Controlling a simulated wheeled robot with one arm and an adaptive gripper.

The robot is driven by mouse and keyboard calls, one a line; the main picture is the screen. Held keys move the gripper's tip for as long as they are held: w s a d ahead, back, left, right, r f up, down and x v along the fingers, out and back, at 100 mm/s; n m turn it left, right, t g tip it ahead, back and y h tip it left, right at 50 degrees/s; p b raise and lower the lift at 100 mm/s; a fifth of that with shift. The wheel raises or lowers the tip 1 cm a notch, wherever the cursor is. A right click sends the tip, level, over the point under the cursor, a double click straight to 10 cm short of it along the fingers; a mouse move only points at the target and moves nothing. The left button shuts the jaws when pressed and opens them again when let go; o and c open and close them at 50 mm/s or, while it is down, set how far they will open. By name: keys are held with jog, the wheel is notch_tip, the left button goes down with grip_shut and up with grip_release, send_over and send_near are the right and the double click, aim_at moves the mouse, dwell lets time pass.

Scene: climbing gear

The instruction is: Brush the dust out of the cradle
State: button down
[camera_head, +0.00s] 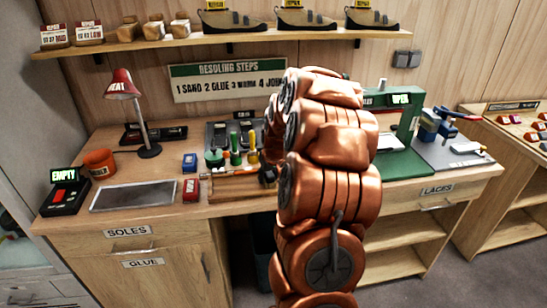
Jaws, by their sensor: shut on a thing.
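My copper-coloured arm rises through the middle of the view and bends over the bench, hiding much of what lies behind it. A small dark part at its left edge looks like my gripper (267,176), low over the bench; the rest of it is behind the arm. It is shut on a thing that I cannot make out. A green press (408,135) with a lit "OPEN" display stands right of the arm, partly covered by it. I cannot make out the cradle, any dust or a brush.
On the bench (130,215) are a red lamp (122,85), an orange pot (99,162), a grey plate (134,195), an "EMPTY" device (64,191), blue (190,162) and red (191,190) boxes, and upright tools (235,148). A blue vise (437,124) stands right.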

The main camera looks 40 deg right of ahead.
jog(key=shift+s+d+r, duration=0.15)
jog(key=shift+s+d, duration=0.05)
jog(key=shift+d, duration=0.05)
jog(key=shift+a+r, duration=0.1)
jog(key=shift+r, duration=3.7)
